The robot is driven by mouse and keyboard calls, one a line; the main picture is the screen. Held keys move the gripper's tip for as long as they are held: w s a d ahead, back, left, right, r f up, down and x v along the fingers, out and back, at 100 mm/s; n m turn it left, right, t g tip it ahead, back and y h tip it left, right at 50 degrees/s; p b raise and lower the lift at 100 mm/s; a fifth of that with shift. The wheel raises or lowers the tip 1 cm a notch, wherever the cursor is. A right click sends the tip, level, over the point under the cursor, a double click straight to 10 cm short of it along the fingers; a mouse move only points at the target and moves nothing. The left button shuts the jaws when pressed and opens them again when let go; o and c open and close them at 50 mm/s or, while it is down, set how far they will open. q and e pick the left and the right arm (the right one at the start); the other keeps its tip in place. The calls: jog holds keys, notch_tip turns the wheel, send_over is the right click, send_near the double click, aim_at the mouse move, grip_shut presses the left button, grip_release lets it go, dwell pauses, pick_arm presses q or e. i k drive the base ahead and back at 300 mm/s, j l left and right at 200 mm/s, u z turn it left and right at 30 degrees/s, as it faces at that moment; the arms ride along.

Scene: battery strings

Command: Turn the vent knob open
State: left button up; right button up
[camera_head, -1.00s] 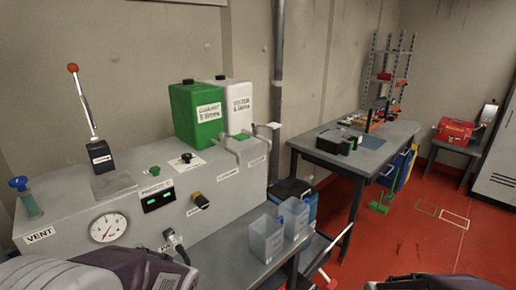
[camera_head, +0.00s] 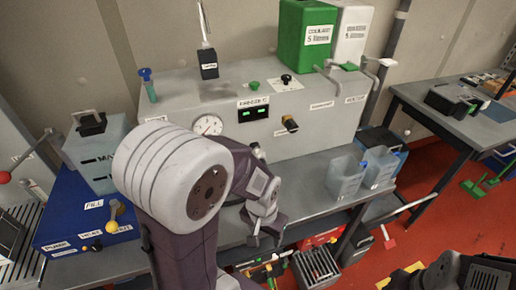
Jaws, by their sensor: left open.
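The blue vent knob (camera_head: 145,73) stands upright on a greenish stem at the left end of the grey panel box (camera_head: 310,125). My left arm crosses in front of the box and partly hides its left front. My left gripper (camera_head: 265,236) is open and empty, pointing down over the grey bench, well below and to the right of the knob. Nothing touches the knob. Only a dark part of my right arm shows at the lower right; its gripper is out of view.
The box carries a gauge (camera_head: 208,125), a lever (camera_head: 207,60), a green jug (camera_head: 305,35) and a white jug (camera_head: 350,38). Clear bins (camera_head: 346,178) stand on the bench at right. A blue box (camera_head: 85,215) with a yellow-tipped lever stands at left.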

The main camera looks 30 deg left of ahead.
aim_at(144, 73)
jog(key=u, duration=2)
